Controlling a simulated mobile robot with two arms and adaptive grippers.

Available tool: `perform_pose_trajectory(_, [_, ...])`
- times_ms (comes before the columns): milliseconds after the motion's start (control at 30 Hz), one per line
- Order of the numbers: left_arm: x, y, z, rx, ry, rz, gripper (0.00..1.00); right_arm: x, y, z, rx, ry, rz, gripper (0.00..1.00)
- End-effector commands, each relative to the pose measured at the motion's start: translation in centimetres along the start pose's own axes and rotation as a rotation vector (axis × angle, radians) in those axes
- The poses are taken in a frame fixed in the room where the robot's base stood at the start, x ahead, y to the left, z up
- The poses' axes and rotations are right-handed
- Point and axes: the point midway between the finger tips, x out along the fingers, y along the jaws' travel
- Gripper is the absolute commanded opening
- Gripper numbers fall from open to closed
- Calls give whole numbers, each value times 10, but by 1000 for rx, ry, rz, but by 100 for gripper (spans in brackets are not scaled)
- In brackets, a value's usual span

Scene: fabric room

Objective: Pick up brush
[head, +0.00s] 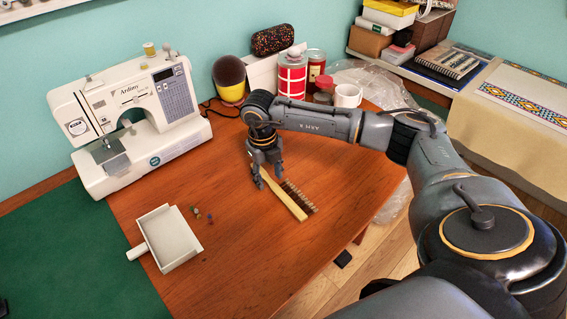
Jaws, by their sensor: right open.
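The brush (289,201) lies on the wooden table, with a pale wooden body and dark bristles along its right side. My right gripper (267,182) points down over the brush's far end, its fingers apart. The fingers hide part of that end, and I cannot tell whether they touch it. My left gripper is not in the head view.
A white sewing machine (140,122) stands at the back left. A white dustpan (168,238) lies at the front left by small coloured bits (203,214). A cup with a dark round top (230,80), red-patterned jars (292,78) and a white mug (347,96) stand behind my right arm.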

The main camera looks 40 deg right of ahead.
Motion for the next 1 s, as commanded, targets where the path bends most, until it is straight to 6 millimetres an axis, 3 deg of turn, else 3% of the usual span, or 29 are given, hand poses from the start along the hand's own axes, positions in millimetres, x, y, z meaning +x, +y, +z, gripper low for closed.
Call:
perform_pose_trajectory(267, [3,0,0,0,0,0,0,4,0,0,0,-1,0,44])
perform_pose_trajectory(400, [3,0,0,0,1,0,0,4,0,0,0,-1,0,16])
perform_pose_trajectory(500, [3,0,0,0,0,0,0,4,0,0,0,-1,0,0])
perform_pose_trajectory(833, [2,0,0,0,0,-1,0,2,0,0,0,-1,0,0])
perform_pose_trajectory(1000, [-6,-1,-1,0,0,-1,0,-9,-1,1,0,-2,0,0])
